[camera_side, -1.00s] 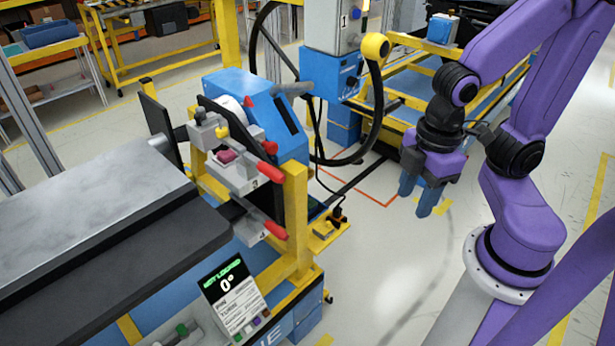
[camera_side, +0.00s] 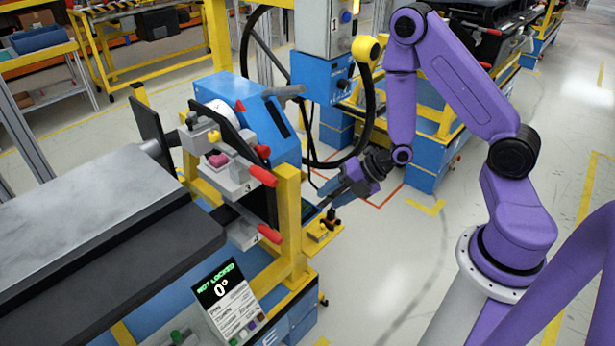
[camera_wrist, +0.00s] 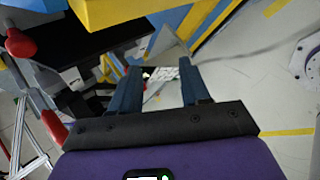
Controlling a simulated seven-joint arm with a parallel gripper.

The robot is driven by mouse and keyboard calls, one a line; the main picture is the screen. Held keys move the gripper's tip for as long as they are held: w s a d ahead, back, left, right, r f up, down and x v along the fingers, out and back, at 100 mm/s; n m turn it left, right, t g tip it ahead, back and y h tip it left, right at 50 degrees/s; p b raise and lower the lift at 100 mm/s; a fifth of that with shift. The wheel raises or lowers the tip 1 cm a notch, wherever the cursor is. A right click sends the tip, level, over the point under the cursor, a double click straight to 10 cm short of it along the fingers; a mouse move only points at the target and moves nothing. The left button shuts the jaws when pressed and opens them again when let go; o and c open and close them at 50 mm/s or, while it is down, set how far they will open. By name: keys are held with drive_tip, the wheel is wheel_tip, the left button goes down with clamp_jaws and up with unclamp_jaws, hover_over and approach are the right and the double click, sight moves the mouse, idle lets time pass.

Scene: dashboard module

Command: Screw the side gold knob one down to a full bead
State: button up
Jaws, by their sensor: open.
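A small gold-yellow knob (camera_side: 214,137) shows on the grey clamp fixture at the side of the blue dashboard module (camera_side: 262,115). I cannot tell for sure that it is the side knob named one. My gripper (camera_side: 325,194) is right of the fixture, apart from it, tilted with its fingers pointing left and down beside the yellow post. In the wrist view my gripper (camera_wrist: 158,66) has its two blue fingers apart with nothing held between them.
Red-handled clamps (camera_side: 262,176) stick out toward my side. A yellow post (camera_side: 288,215) stands between my gripper and the fixture. A yellow-ended black hose (camera_side: 367,49) curves behind my gripper. The floor in front of my base is clear.

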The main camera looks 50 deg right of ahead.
drive_tip(key=s+d+f+n+t, duration=0.1)
drive_tip(key=d+f+n+t, duration=0.15)
drive_tip(key=d, duration=0.25)
drive_tip(key=t+h, duration=0.1)
drive_tip(key=t, duration=0.4)
approach(306, 176)
drive_tip(key=shift+m, duration=0.45)
drive_tip(key=x, duration=0.9)
drive_tip(key=shift+w+a, duration=0.1)
drive_tip(key=shift+w, duration=0.1)
drive_tip(key=c, duration=0.8)
drive_tip(key=shift+o, duration=0.2)
drive_tip(key=shift+f+m+t, duration=0.1)
drive_tip(key=shift+m+t, duration=0.15)
drive_tip(key=shift+m, duration=0.05)
